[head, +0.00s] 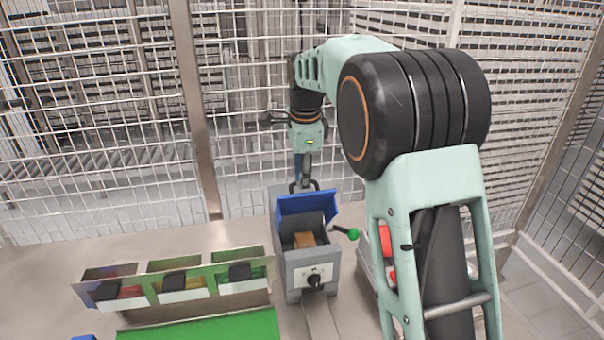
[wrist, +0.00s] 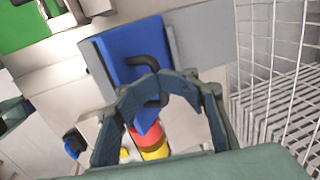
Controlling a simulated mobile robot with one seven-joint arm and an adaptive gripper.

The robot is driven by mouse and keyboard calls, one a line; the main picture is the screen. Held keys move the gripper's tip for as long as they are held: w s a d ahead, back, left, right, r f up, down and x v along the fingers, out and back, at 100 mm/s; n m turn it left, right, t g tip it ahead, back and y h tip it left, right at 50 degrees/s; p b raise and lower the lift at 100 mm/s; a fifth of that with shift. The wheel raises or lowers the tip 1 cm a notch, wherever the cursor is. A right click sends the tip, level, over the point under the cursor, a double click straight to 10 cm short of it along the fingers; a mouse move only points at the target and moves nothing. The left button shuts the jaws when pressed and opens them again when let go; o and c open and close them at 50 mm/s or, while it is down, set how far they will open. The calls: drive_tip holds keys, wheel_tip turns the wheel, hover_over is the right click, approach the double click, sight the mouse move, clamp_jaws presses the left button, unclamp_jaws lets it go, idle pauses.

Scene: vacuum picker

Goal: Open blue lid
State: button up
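The blue lid (head: 308,208) stands tilted up at the back of a grey box (head: 308,264), and the box's inside shows. A brown block (head: 304,240) lies inside. In the wrist view I see the lid's outer face (wrist: 125,48) with a black handle (wrist: 148,62) on it. My gripper (head: 305,186) is at the lid's upper back edge. In the wrist view my gripper's fingers (wrist: 160,88) arch inward and come together around the handle, appearing shut on it. The exact contact is partly hidden by the fingers.
A green-knobbed lever (head: 348,233) sticks out right of the box. Left are open bins with black-and-white fronts (head: 180,284) and a green surface (head: 205,328). A wire mesh fence (head: 110,130) stands close behind. A red and yellow stack (wrist: 149,143) shows beyond the fingers.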

drive_tip(key=shift+w+f, duration=0.15)
drive_tip(key=shift+f, duration=0.25)
drive_tip(key=shift+r, duration=0.15)
drive_tip(key=w+a+r+p, duration=0.1)
drive_tip(key=w+r, duration=0.7)
drive_tip(key=r, duration=0.1)
drive_tip(key=shift+w+a+p, duration=0.25)
drive_tip(key=shift+a+p, duration=0.05)
drive_tip(key=shift+a, duration=0.1)
idle(0.7)
drive_tip(key=shift+r, duration=0.15)
